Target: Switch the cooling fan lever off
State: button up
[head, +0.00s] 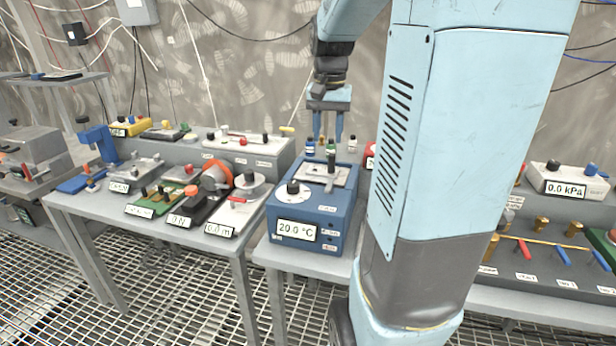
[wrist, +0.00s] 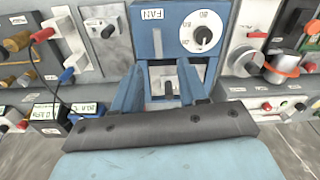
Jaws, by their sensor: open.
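The blue cooling unit (head: 312,215) stands on the table and reads 20.0 °C. On its top are a black dial knob (head: 292,187) and a pale plate carrying an upright lever with a dark handle (head: 331,162). In the wrist view the FAN label (wrist: 152,14) shows upside down at the top, left of the white dial (wrist: 202,32). My gripper (head: 330,141) points down over the rear of the unit, its blue fingers apart. In the wrist view my gripper (wrist: 168,88) frames part of the lever area between its fingers. I cannot tell whether they touch the lever.
Small bottles (head: 310,146) stand behind the unit. A grey bench (head: 190,232) on the left holds several instruments, including a red-orange round part (head: 216,176). On the right are a 0.0 kPa gauge (head: 566,187) and a valve panel (head: 545,255). My arm hides the middle right.

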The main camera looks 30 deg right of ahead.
jog(key=d, duration=0.2)
send_near(329, 186)
jog(key=shift+m, duration=0.3)
notch_tip(329, 186, down, 8)
jog(key=shift+w+f, duration=0.1)
dwell(0.3)
grip_shut()
